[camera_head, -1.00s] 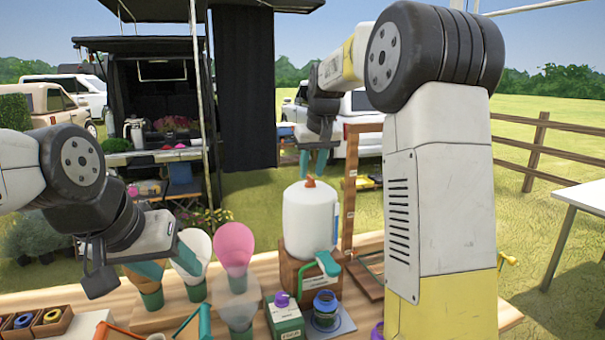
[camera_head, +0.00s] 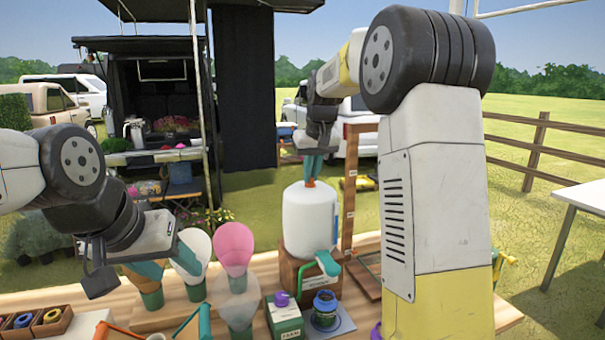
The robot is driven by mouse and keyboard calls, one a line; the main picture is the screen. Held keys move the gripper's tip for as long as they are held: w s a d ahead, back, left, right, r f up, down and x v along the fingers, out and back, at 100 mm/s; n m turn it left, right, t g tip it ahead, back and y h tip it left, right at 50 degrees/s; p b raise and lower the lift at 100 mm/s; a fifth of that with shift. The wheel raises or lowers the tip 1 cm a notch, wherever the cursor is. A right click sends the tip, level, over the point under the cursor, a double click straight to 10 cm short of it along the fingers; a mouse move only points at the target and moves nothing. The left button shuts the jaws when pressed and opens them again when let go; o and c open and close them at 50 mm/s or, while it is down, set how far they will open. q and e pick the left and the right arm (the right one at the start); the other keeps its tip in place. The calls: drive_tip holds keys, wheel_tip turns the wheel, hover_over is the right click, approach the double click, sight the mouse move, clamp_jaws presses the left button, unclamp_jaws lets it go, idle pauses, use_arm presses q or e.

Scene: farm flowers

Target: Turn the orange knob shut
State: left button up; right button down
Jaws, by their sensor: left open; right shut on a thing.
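The orange knob (camera_head: 309,183) is on top of a white rounded tank (camera_head: 308,222), which stands upright on a wooden block (camera_head: 291,266). My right gripper (camera_head: 311,172) points down over the tank, with its teal fingers shut on the knob and hiding its upper part. A green spout (camera_head: 328,263) sticks out low on the tank's front. My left gripper (camera_head: 152,269) is open at the left, above the table and away from the tank, near the paper cones.
The wooden table (camera_head: 180,313) holds white and pink cones (camera_head: 233,245) left of the tank. A green carton (camera_head: 285,318) and a blue jar (camera_head: 325,310) stand in front. A wooden frame (camera_head: 349,190) rises behind the tank, to its right.

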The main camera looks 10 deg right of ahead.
drive_tip(key=m+h, duration=0.1)
drive_tip(key=m, duration=0.1)
drive_tip(key=m+h, duration=0.1)
drive_tip(key=m, duration=0.1)
drive_tip(key=shift+a+m, duration=0.2)
drive_tip(key=shift+m, duration=0.2)
drive_tip(key=m, duration=0.2)
drive_tip(key=m+h, duration=0.1)
drive_tip(key=m, duration=0.1)
drive_tip(key=shift+w+g+h, duration=0.1)
drive_tip(key=shift+g+h, duration=0.2)
drive_tip(key=shift+g, duration=0.1)
drive_tip(key=m+g+h, duration=0.1)
drive_tip(key=m, duration=0.4)
drive_tip(key=shift+a, duration=0.1)
drive_tip(key=shift+w+m+g+h, duration=0.15)
drive_tip(key=shift+m+g, duration=0.25)
drive_tip(key=shift+m, duration=0.55)
drive_tip(key=shift+m+g+h, duration=0.15)
drive_tip(key=shift+m+g, duration=0.25)
drive_tip(key=shift+m, duration=0.55)
drive_tip(key=c, duration=1.5)
unclamp_jaws()
